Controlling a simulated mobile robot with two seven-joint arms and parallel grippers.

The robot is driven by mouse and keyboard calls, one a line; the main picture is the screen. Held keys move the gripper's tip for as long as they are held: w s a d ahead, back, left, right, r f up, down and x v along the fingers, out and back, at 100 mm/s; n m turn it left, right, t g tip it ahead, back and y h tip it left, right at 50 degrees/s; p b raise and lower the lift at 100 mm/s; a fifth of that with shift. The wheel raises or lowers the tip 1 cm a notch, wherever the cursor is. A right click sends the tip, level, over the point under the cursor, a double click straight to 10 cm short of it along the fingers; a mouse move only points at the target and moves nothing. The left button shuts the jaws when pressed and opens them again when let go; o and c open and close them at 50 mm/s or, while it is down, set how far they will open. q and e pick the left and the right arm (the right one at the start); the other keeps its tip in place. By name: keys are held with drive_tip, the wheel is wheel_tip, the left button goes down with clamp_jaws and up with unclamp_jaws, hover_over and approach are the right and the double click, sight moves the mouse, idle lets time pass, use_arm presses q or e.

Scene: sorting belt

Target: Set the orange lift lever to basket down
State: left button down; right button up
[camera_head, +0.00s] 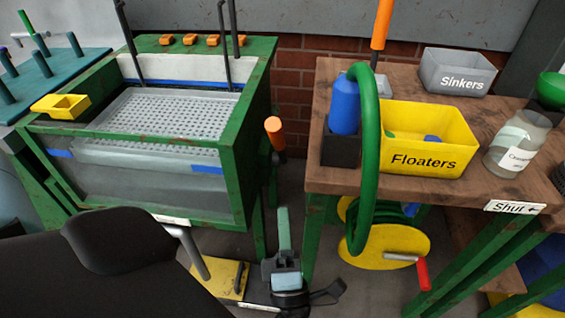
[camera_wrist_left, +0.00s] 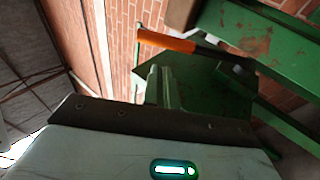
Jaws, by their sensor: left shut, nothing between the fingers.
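The orange lift lever (camera_head: 275,136) has an orange grip on a dark rod at the right side of the green-framed tank (camera_head: 258,125). In the head view its grip points up. In the left wrist view the orange grip (camera_wrist_left: 167,41) lies across the top, its dark rod running right to the green frame. My left gripper (camera_head: 283,212) is shut and empty, fingers pointing up, below the lever and apart from it in the head view. Its fingers (camera_wrist_left: 163,72) show just below the grip in the wrist view; I cannot tell if they touch. My right gripper is not in view.
A wooden table (camera_head: 400,195) at right holds a yellow Floaters bin (camera_head: 425,120), a grey Sinkers bin (camera_head: 460,62), a blue bottle (camera_head: 344,105) and a jar (camera_head: 517,135). A green hose (camera_head: 371,190) hangs over its edge to a yellow reel (camera_head: 400,245). A narrow gap separates tank and table.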

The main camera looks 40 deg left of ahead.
sight(281, 136)
use_arm(q)
drive_tip(key=p+x, duration=0.1)
drive_tip(key=x, duration=1.1)
drive_tip(key=shift+w+a+r+p, duration=0.15)
drive_tip(key=shift+w+a+p, duration=0.1)
drive_tip(key=shift+p, duration=0.15)
drive_tip(key=shift+w+r+p, duration=0.1)
drive_tip(key=shift+r+p, duration=0.1)
drive_tip(key=shift+p, duration=0.1)
drive_tip(key=shift+m+g+h, duration=0.3)
drive_tip(key=shift+g+h, duration=0.3)
drive_tip(key=shift+h, duration=0.3)
drive_tip(key=w+r+p, duration=0.1)
drive_tip(key=p, duration=0.2)
drive_tip(key=w+a+r+p, duration=0.1)
drive_tip(key=p, duration=0.2)
drive_tip(key=shift+w+a+r, duration=0.3)
drive_tip(key=shift+a+r, duration=0.05)
drive_tip(key=shift+r, duration=0.05)
drive_tip(key=p, duration=0.1)
drive_tip(key=w+p, duration=0.1)
drive_tip(key=shift+w+a+r+h+p, duration=0.2)
drive_tip(key=shift+a+r+h+p, duration=0.1)
drive_tip(key=shift+a+r+h, duration=0.1)
drive_tip(key=shift+f, duration=0.1)
drive_tip(key=shift+f, duration=0.1)
